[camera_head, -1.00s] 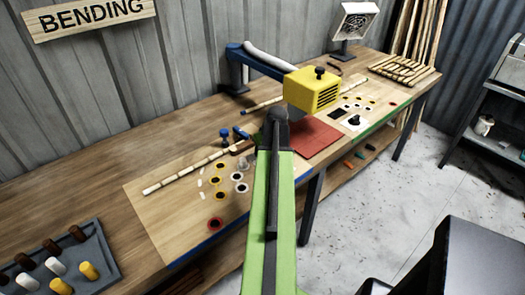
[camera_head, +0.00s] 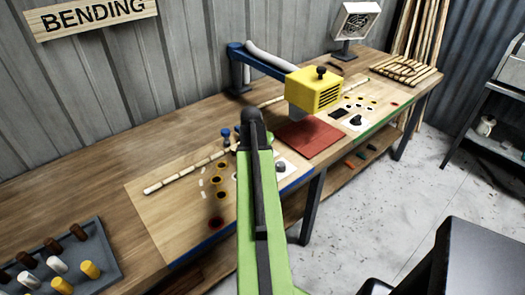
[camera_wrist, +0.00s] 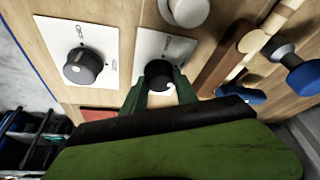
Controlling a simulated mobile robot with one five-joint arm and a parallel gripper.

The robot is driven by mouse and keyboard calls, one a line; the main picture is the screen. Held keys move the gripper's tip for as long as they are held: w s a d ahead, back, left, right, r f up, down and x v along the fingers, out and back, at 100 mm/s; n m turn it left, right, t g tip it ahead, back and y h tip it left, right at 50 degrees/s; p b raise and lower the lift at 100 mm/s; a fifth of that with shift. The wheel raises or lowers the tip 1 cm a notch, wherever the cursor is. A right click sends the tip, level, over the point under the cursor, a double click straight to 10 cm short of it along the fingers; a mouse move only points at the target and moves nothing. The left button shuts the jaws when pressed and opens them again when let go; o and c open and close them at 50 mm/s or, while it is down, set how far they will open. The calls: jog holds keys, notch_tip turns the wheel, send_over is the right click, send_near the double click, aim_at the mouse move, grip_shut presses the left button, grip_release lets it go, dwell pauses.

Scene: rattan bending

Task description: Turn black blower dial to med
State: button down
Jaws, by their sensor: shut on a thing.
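In the wrist view a black dial (camera_wrist: 158,72) stands on a white plate (camera_wrist: 156,44). My gripper (camera_wrist: 160,88) has its two green fingers on either side of this dial, closed on it. The lettering on the plate is too small to read, and the dial's pointer is largely hidden by the fingers. A dark grey dial (camera_wrist: 82,66) sits on a second white plate (camera_wrist: 98,36) to the left. In the head view my arm covers the gripped dial; the grey dial (camera_head: 280,167) shows just right of the arm.
A pale round knob (camera_wrist: 187,9), a brown wooden piece (camera_wrist: 222,60) and blue-handled tools (camera_wrist: 290,68) stand close around the gripper. A yellow blower box (camera_head: 314,88) hangs above a red mat (camera_head: 309,138) on the bench.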

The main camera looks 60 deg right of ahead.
jog(key=m, duration=0.1)
jog(key=m+g, duration=0.1)
jog(key=m, duration=0.2)
jog(key=shift+w+m+g, duration=0.25)
jog(key=shift+m+g, duration=0.05)
jog(key=shift+g, duration=0.1)
jog(key=shift+m+g+y, duration=0.4)
jog(key=shift+m+g, duration=0.1)
jog(key=shift+m, duration=1.1)
jog(key=c, duration=0.9)
grip_release()
jog(key=shift+c, duration=0.2)
